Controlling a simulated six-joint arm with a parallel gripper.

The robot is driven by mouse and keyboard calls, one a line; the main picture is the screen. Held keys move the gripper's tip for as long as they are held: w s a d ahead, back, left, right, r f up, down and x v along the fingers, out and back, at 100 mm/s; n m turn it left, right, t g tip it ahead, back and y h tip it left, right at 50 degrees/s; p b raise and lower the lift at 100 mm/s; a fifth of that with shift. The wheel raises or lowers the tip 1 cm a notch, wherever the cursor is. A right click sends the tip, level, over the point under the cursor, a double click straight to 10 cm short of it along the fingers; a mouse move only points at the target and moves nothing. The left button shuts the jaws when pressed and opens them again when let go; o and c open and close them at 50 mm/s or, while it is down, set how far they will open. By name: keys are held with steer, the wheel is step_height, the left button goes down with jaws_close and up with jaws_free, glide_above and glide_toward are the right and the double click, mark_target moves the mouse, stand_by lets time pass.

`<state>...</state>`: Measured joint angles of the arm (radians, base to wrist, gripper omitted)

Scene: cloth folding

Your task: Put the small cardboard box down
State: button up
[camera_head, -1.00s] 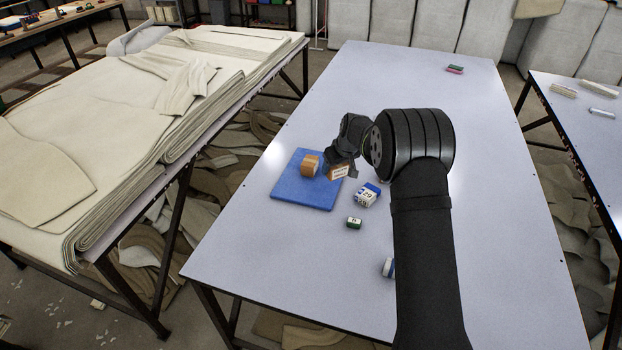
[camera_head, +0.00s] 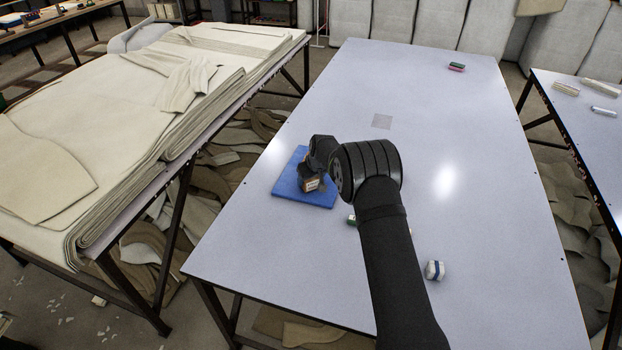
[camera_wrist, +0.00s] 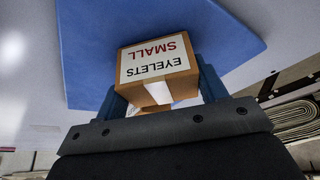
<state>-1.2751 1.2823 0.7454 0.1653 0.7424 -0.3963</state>
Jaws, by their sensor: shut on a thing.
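The small cardboard box (camera_wrist: 157,66), brown with a white label reading "EYELETS SMALL", is between the two fingers of my gripper (camera_wrist: 162,88) in the wrist view. In the head view my gripper (camera_head: 313,179) is over the blue mat (camera_head: 316,198), and the held box (camera_head: 313,184) shows just below it. My gripper is shut on the box. The mat (camera_wrist: 85,55) lies beyond the box in the wrist view. I cannot tell whether the box touches the mat.
A white and blue item (camera_head: 435,270) lies right of my arm. The right of the table (camera_head: 490,200) is largely clear.

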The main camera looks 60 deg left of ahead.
steer(key=o, duration=1.1)
steer(key=shift+r, duration=0.3)
steer(key=v, duration=1.1)
steer(key=shift+d+r, duration=0.25)
steer(key=shift+f, duration=0.1)
steer(key=x, duration=1.2)
steer(key=shift+a+f, duration=0.1)
steer(key=shift+r, duration=0.2)
